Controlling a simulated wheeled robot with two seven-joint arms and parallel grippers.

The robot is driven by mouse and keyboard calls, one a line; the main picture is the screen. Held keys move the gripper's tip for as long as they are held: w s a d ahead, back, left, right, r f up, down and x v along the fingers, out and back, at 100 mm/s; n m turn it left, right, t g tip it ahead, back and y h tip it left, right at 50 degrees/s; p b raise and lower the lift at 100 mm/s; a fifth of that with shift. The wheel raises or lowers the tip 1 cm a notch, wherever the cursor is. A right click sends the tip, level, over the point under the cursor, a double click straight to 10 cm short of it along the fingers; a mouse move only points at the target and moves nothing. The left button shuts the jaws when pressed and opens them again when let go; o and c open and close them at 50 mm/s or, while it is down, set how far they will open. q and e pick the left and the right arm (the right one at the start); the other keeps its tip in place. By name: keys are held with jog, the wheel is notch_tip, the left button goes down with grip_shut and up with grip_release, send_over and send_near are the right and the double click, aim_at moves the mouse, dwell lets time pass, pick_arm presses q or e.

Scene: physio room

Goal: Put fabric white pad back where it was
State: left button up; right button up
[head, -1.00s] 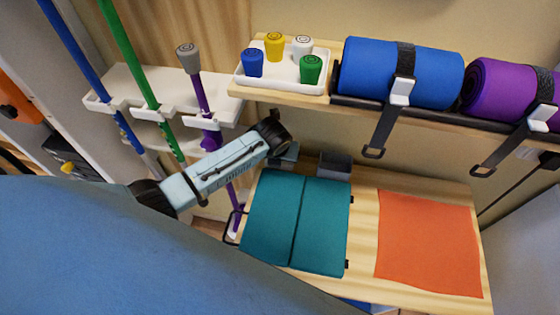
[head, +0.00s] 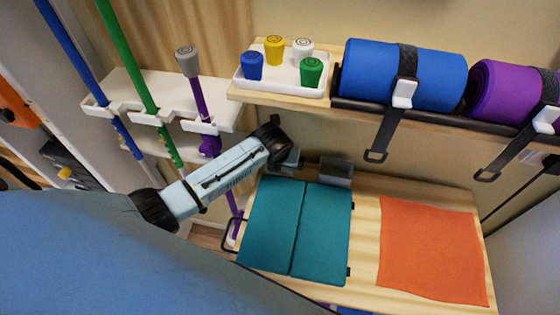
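I see no white fabric pad in the head view. My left arm comes in from the left and reaches over the wooden table toward its back left corner. Its dark wrist bends down there, and a small grey part below it may be my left gripper (head: 287,160). Its fingers cannot be made out, so I cannot tell whether they are open or hold anything. My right gripper is not in view.
A teal folded pad (head: 323,235) and an orange cloth (head: 430,250) lie on the wooden table (head: 366,225). A grey box (head: 336,172) stands behind the pad. Above are a white tray (head: 240,78) with coloured caps, a blue roll (head: 370,72) and a purple roll (head: 497,88). Poles stand left.

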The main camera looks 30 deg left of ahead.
pick_arm(q)
jog(key=p+v, duration=0.2)
jog(key=v, duration=0.5)
jog(key=shift+r, duration=0.3)
